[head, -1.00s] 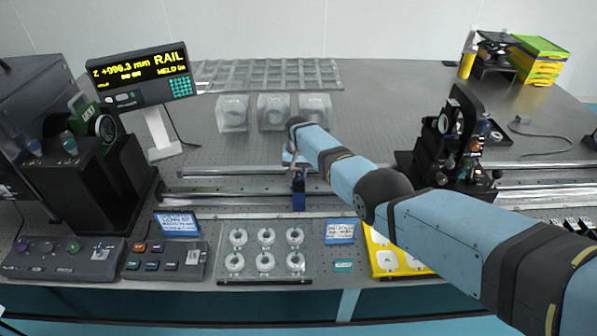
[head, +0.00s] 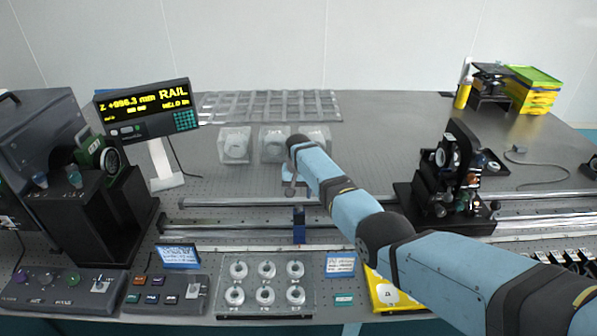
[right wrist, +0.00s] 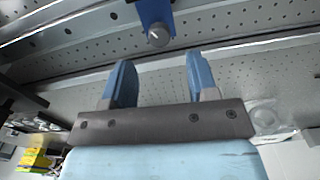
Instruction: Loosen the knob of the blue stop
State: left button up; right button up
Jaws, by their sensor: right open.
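The blue stop (head: 299,226) stands upright on the long rail near the middle of the table. In the right wrist view, the blue stop (right wrist: 152,12) is at the top, with its round grey knob (right wrist: 158,36) facing my gripper. In the head view I cannot make out the knob. My right gripper (right wrist: 160,72) is open and empty, its two blue fingers apart. The knob is beyond the fingertips, roughly centred between them and not touching. In the head view my right gripper (head: 290,181) is behind the stop, partly hidden by my arm. My left gripper is out of view.
A black optics carriage (head: 452,190) stands on the rails to the right. A readout (head: 148,110) and a black instrument (head: 85,200) stand at the left. A tray of round parts (head: 265,285) lies in front of the stop. Clear boxes (head: 274,145) stand behind.

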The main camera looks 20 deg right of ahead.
aim_at(299, 206)
notch_tip(299, 206, up, 8)
jog(key=shift+r, duration=0.15)
dwell(0.5)
